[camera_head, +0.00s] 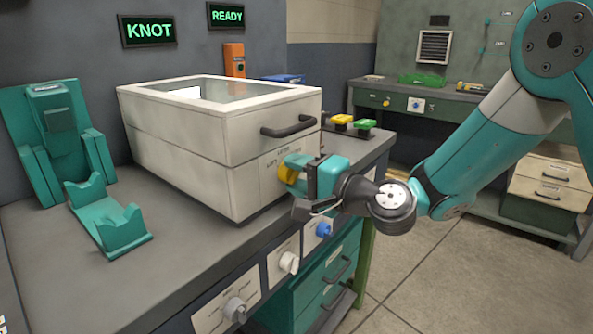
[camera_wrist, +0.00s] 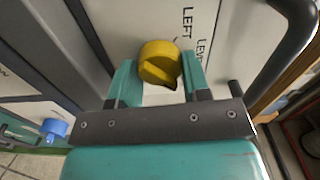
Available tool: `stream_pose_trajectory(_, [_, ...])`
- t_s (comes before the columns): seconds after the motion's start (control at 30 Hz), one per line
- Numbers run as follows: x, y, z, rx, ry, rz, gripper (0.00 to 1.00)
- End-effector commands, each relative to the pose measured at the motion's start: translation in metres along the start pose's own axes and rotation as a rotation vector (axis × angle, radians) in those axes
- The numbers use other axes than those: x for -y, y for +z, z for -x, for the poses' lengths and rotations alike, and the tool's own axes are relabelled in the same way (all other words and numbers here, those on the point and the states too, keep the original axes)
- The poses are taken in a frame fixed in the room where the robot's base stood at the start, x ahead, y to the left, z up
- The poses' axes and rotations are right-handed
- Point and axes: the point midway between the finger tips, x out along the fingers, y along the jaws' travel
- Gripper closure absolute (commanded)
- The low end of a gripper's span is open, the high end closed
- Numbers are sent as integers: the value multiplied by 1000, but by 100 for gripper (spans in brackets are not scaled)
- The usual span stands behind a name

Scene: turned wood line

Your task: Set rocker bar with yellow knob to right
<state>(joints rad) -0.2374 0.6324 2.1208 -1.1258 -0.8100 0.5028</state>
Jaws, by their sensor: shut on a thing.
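The round yellow knob (camera_head: 287,174) is on the front face of the white box with a clear top panel. It also shows in the wrist view (camera_wrist: 158,62), with a raised ridge across it. My gripper (camera_head: 297,167) is at the knob, and its teal fingers (camera_wrist: 158,75) sit on both sides of it, shut on it. Printed labels, one reading LEFT (camera_wrist: 188,22), lie beside the knob in the wrist view. My fingers hide parts of the knob, and I cannot tell its exact setting. A separate rocker bar cannot be made out.
The white box (camera_head: 190,150) has a dark handle (camera_head: 290,127) above the knob. A white knob (camera_head: 289,262) and a blue knob (camera_head: 323,229) are on the bench front below. Yellow and green buttons (camera_head: 354,123) stand behind. A teal cradle (camera_head: 108,222) is at left.

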Motion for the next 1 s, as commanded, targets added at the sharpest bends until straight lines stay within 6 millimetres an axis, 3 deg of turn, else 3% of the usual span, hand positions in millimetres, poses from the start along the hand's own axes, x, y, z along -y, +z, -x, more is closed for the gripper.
stream_pose_trajectory(0.77, [0, -4, 0, -10, -3, -52, 80])
stream_pose_trajectory(0.8, [0, -4, 0, -11, -3, -52, 52])
stream_pose_trajectory(0.9, [0, -3, 0, -8, -3, -52, 31])
stream_pose_trajectory(1.0, [0, -2, 0, -5, -2, -53, 31])
